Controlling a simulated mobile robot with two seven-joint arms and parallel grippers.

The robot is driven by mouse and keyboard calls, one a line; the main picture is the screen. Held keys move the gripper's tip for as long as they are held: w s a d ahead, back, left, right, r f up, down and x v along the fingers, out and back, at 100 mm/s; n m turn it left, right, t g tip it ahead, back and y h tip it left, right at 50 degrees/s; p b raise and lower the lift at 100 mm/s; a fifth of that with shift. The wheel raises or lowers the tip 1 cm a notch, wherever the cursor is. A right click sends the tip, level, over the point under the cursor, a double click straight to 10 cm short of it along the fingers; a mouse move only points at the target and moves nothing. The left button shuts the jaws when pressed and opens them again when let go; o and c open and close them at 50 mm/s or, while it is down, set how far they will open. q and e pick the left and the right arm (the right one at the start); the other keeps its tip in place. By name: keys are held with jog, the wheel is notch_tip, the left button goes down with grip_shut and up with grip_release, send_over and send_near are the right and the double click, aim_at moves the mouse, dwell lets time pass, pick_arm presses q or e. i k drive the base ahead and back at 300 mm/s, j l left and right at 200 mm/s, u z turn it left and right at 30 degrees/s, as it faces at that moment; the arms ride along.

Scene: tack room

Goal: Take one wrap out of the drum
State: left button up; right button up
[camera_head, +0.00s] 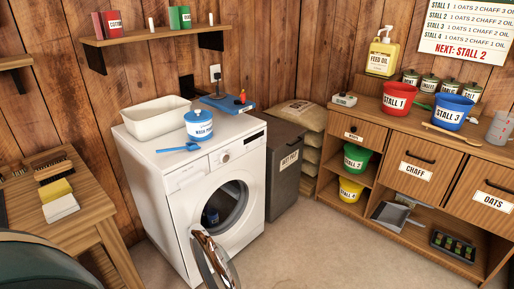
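The white washing machine (190,215) stands left of centre. Its round door (213,262) with a shiny rim hangs open toward me. The drum (232,206) is dark inside. A small dark blue roll (210,216), perhaps a wrap, lies low at the left of the drum opening. Whether more wraps lie deeper in the drum is hidden. Neither of my grippers shows in this view.
On the machine are a cream basin (157,122), a blue-and-white tub (199,126) and a blue scoop (180,148). A grey bin (285,170) stands right of it. A wooden table (90,222) is at left; a dark rounded object (45,265) fills the bottom-left corner. Floor (330,255) is clear at centre right.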

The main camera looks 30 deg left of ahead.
aim_at(213, 218)
jog(key=u, duration=1.4)
